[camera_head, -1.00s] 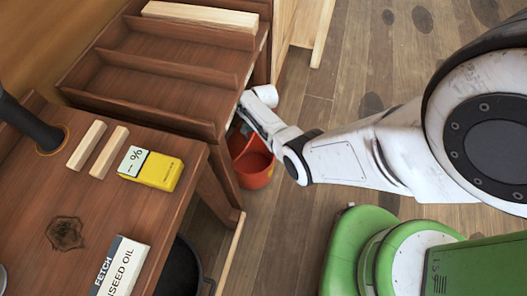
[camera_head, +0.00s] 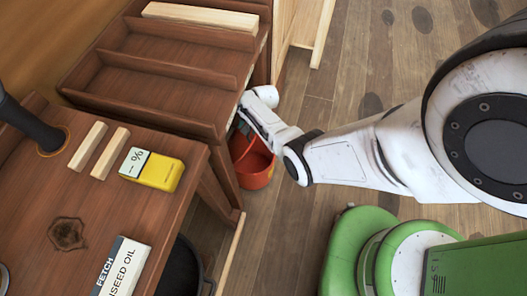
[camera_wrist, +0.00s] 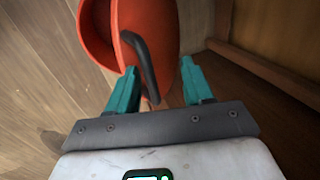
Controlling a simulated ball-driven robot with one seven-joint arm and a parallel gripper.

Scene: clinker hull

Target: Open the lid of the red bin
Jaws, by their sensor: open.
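The red bin (camera_head: 254,170) stands on the floor beside the wooden bench, partly behind my wrist in the head view. In the wrist view the red bin (camera_wrist: 150,18) fills the top middle, with a rounded opening at its left. A dark curved handle (camera_wrist: 143,60) runs down from its red edge. My gripper (camera_wrist: 158,67) is open, with one teal finger on each side of the handle's lower part. I cannot tell whether a finger touches it. No separate lid can be made out clearly. In the head view my fingers are mostly hidden by the bench and wrist.
The wooden bench (camera_head: 190,192) and the divided wooden shelf (camera_head: 150,95) lie close left of my wrist. A yellow box (camera_head: 160,174), wooden strips and a white box (camera_head: 122,268) lie on the bench. A black bucket (camera_head: 178,272) stands below it. The plank floor at right is partly open.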

